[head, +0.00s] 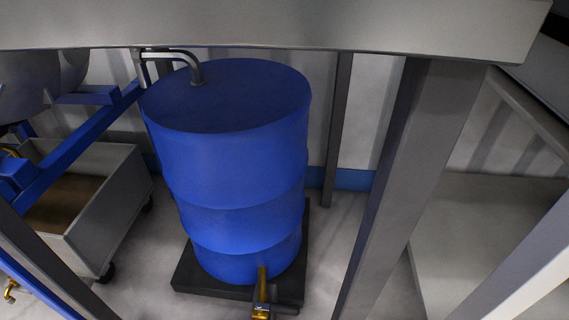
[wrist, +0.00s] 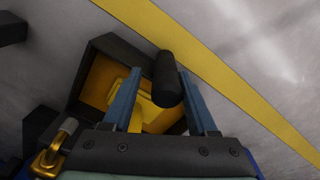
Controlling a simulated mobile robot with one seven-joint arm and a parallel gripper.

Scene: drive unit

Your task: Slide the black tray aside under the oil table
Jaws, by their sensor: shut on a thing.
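The black tray (wrist: 118,44) is in the wrist view, a dark-walled box with yellow-orange inside. A short black cylindrical handle (wrist: 166,80) stands out toward the camera at its right side. My gripper (wrist: 160,90) has its two blue-grey fingers on either side of the handle and is shut on it. The lower part of the tray is hidden by the gripper body. In the head view my gripper does not show, and I cannot make out the tray for certain.
A blue drum (head: 235,165) stands on a black base (head: 200,283), with a brass tap (head: 262,300) low at its front. A brass tap (wrist: 45,160) also shows in the wrist view. Grey table legs (head: 395,190) and a wheeled grey bin (head: 110,215) flank it. A yellow floor stripe (wrist: 215,85) passes the tray.

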